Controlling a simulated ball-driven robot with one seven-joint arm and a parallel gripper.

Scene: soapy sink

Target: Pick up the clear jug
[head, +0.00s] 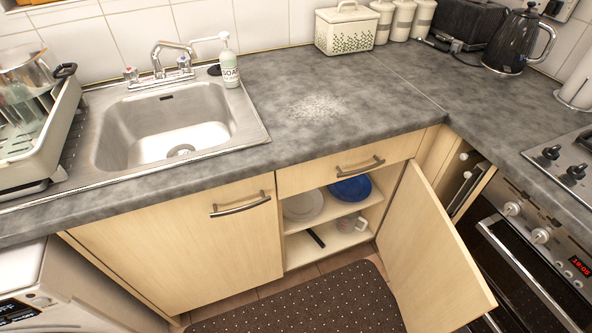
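A clear, see-through vessel (22,112) that looks like the jug stands in the pale dish rack (62,117) at the left edge of the head view. The rack wall and other dishes hide part of it, so I cannot make out its handle or spout. A shiny metal pan (22,72) with a dark handle sits above it and overlaps it. My gripper is not in view.
The empty-looking steel sink (165,130) with its tap (160,60) is right of the rack. The worktop (300,135) to the right is mostly clear. A cupboard door (430,250) hangs open below.

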